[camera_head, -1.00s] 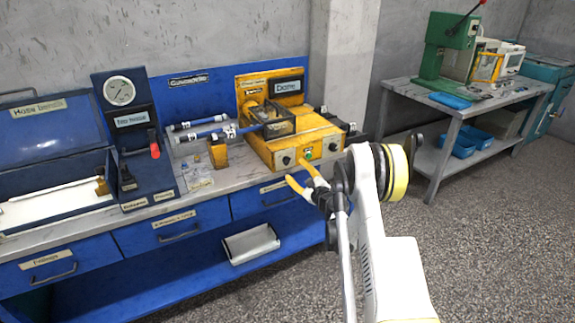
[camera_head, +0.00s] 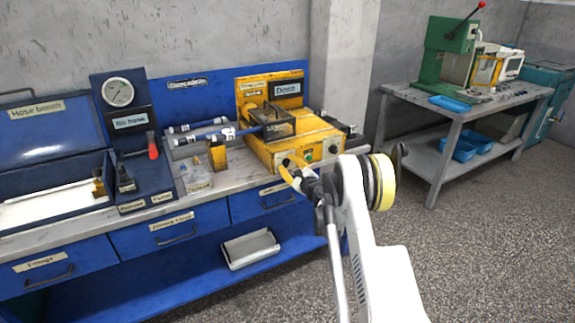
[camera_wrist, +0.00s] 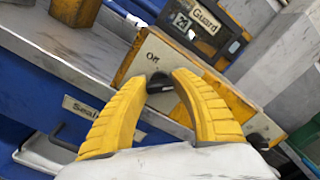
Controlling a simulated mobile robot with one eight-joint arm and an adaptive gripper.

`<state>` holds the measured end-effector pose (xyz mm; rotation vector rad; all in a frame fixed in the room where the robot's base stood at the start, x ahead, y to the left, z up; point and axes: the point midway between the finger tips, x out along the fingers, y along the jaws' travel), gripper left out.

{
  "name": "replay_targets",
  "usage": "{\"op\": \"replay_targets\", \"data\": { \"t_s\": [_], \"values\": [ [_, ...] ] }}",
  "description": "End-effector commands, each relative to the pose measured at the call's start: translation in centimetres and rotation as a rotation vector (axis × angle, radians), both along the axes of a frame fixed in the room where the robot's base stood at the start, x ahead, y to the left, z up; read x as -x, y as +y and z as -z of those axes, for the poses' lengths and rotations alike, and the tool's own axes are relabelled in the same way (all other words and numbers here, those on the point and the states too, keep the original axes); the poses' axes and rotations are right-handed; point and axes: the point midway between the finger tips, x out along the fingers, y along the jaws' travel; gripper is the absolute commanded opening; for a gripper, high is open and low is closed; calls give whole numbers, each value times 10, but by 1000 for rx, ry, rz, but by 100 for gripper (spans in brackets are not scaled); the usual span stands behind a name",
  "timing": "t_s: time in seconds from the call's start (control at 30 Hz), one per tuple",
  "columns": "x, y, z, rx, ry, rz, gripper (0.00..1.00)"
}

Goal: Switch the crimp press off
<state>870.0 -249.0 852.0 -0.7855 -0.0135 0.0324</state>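The yellow crimp press (camera_head: 312,136) stands on the blue bench, its small display (camera_head: 288,88) seeming to read "Done". Its front panel has a dark knob at the left, a green button (camera_head: 309,157) and another dark knob (camera_head: 333,150) at the right. My gripper (camera_head: 287,166) is at the panel's left end. In the wrist view, the left knob (camera_wrist: 159,83) shows below an "Off" label (camera_wrist: 153,57). My gripper's yellow fingers (camera_wrist: 160,78) are apart, their tips on either side of this knob. Contact with the knob cannot be told.
A yellow block (camera_head: 217,154) and hoses (camera_head: 207,134) are on the bench left of the press. An open drawer-like tray (camera_head: 250,248) sits on the lower shelf. A grey table (camera_head: 460,103) with a green press (camera_head: 447,52) stands at the right, beyond open floor.

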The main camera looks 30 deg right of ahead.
Motion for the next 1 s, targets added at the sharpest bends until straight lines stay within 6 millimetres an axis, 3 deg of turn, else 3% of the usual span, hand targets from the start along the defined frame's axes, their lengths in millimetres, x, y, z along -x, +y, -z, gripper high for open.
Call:
{"op": "replay_targets", "data": {
  "t_s": [0.47, 1.0],
  "values": [
    [0, 0, 0, 124, -4, 0, 1],
    [0, 0, 0, 611, -21, 0, 1]
  ]
}}
